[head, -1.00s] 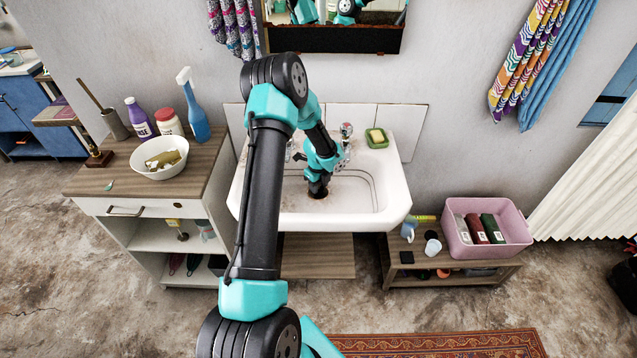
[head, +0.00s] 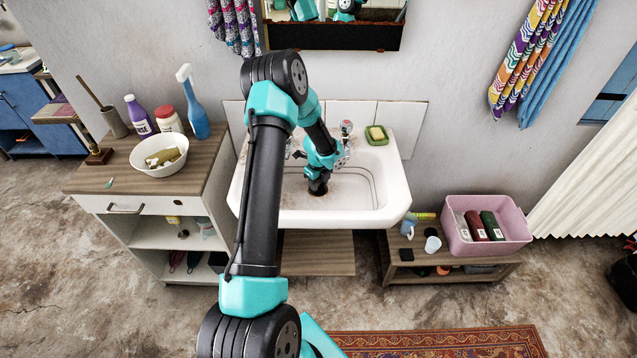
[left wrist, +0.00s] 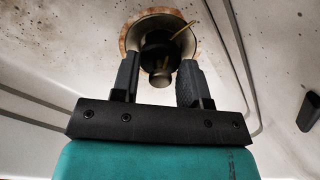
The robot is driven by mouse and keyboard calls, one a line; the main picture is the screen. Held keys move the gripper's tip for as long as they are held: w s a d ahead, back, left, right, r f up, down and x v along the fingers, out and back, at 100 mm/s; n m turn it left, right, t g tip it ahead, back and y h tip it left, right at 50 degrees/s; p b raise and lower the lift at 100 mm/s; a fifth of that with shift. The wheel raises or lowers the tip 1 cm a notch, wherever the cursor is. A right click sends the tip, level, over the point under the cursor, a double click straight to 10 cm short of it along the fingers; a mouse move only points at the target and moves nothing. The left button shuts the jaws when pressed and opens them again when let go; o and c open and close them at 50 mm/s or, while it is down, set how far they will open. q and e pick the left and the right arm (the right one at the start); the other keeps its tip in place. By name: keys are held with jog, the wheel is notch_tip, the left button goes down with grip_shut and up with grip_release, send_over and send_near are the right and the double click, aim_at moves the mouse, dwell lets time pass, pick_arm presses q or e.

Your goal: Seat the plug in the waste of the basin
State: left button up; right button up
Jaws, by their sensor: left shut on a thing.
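The white basin (head: 388,195) stands against the wall, with brown stains on its floor. My left arm reaches over it, and my left gripper (head: 318,190) points down at the basin floor. In the left wrist view its fingers (left wrist: 158,80) are shut on the small knob of the dark plug (left wrist: 158,42). The plug lies within the outline of the waste (left wrist: 182,18), a pale metal ring with a rusty edge. I cannot tell whether the plug is down in it or just above. In the head view the gripper hides plug and waste. My right gripper is out of view.
A tap (head: 346,128) stands at the basin's back, close to my left wrist. A green soap dish (head: 377,136) sits on the back right rim. A cabinet (head: 200,165) with a white bowl and bottles is at left. The right half of the basin is clear.

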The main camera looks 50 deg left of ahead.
pick_arm(q)
jog(key=o, duration=1.1)
jog(key=shift+a+f, duration=0.1)
jog(key=shift+c, duration=0.2)
jog(key=shift+o, duration=0.3)
jog(key=o, duration=0.5)
jog(key=shift+w+a+r, duration=0.1)
jog(key=shift+r, duration=4.95)
